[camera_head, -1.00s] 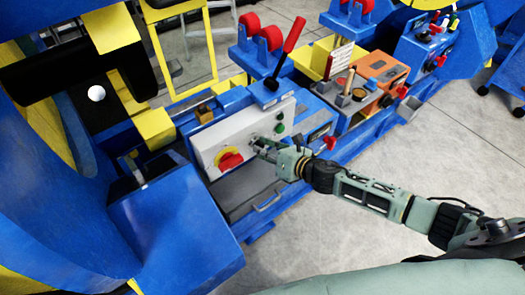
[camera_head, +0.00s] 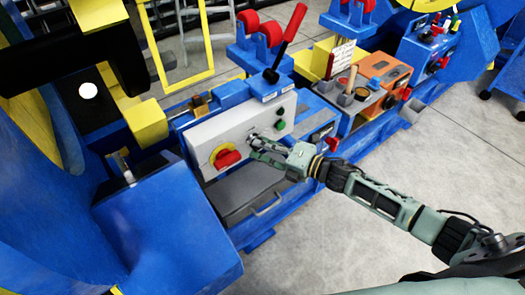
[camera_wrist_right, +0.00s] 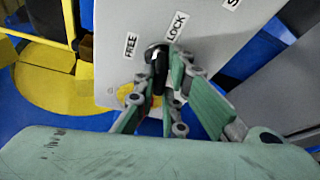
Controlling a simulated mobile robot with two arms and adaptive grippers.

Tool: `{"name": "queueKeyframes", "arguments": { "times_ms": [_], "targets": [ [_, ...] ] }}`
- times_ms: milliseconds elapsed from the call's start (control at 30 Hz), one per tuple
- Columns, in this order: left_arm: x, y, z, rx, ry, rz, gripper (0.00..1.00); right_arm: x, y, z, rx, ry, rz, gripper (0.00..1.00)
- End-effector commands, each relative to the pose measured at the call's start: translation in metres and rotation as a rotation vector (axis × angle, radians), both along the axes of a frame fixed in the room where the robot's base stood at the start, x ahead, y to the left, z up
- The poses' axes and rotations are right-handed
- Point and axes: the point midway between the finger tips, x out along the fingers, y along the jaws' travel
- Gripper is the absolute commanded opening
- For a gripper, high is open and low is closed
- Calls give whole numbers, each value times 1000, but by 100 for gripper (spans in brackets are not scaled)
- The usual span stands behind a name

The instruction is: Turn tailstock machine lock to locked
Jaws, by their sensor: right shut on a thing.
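The tailstock machine lock is a small dark knob (camera_wrist_right: 157,52) on a light grey panel (camera_head: 210,137). In the right wrist view it sits between the printed labels FREE (camera_wrist_right: 131,45) and LOCK (camera_wrist_right: 177,25). I cannot tell exactly which way it points. My right gripper (camera_head: 255,144) reaches the panel from the right in the head view. Its fingers (camera_wrist_right: 165,78) are shut on the knob in the right wrist view and partly hide it. My left gripper is in neither view.
A red knob on a yellow disc (camera_head: 226,157) sits left of my gripper. Green (camera_head: 281,125) and black buttons are to its right. A red-handled lever (camera_head: 288,42) stands above. A blue box (camera_head: 165,220) is at the lower left; open floor (camera_head: 330,235) lies in front.

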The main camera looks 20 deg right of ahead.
Motion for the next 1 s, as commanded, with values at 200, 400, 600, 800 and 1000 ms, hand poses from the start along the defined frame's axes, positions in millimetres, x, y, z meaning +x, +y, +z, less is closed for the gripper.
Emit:
{"name": "queueKeyframes", "arguments": {
  "times_ms": [200, 400, 600, 800, 1000],
  "targets": [
    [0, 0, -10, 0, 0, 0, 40, 0, -1, -2, 86, 32, -2, 0],
    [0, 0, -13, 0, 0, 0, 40, 1, -1, -1, 119, 44, -3, 0],
    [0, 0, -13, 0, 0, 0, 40, 1, -1, -1, 126, 47, -3, 0],
    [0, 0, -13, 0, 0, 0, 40, 1, -1, -1, 126, 47, -3, 0],
    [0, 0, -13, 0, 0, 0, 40, 1, -1, -1, 125, 46, -2, 24]
  ]
}}
